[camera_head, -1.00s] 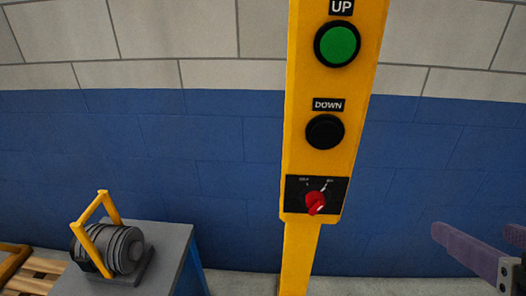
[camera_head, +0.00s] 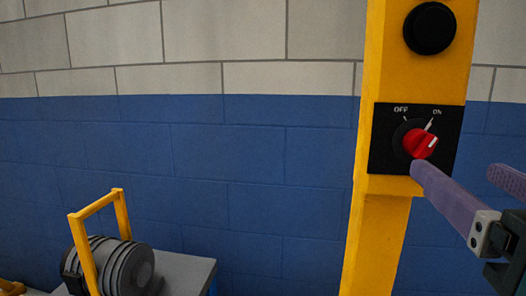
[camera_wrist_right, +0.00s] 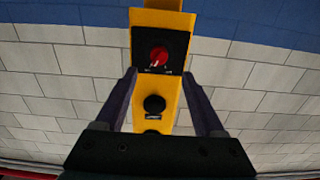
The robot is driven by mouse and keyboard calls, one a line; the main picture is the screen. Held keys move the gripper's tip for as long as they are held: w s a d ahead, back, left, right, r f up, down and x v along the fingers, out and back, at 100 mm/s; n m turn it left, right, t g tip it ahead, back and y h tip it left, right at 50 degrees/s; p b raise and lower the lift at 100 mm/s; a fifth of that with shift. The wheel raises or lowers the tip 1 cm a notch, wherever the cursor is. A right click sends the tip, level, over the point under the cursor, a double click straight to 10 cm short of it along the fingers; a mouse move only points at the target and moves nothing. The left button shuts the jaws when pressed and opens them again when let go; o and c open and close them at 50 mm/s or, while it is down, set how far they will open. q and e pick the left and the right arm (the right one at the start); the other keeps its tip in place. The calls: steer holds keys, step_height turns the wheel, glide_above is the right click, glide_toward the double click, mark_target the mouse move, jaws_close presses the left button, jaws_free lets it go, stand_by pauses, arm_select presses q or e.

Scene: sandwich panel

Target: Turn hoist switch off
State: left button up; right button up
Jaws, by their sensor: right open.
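The hoist switch is a red rotary knob (camera_head: 421,143) on a black plate (camera_head: 386,150) low on a yellow post panel. The plate is marked OFF at left and ON at right, and the knob's white mark points toward ON. My right gripper (camera_head: 458,172) comes in from the right, open and empty. In the head view its left finger's tip overlaps the knob's lower edge; I cannot tell whether it touches. In the right wrist view the knob (camera_wrist_right: 159,55) shows beyond and between the two spread fingers of the gripper (camera_wrist_right: 161,78). My left gripper is not in view.
A black button (camera_head: 430,28) sits above the switch on the yellow panel; it also shows in the right wrist view (camera_wrist_right: 154,104). A grey coil with a yellow handle (camera_head: 112,262) stands on a grey stand (camera_head: 190,268) at lower left. A blue and white block wall is behind.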

mark_target(427, 150)
steer(key=p+x, duration=0.1)
steer(key=x, duration=0.7)
steer(key=shift+w+d+p, duration=0.15)
steer(key=shift+w+p, duration=0.15)
steer(key=shift+p, duration=0.05)
jaws_close()
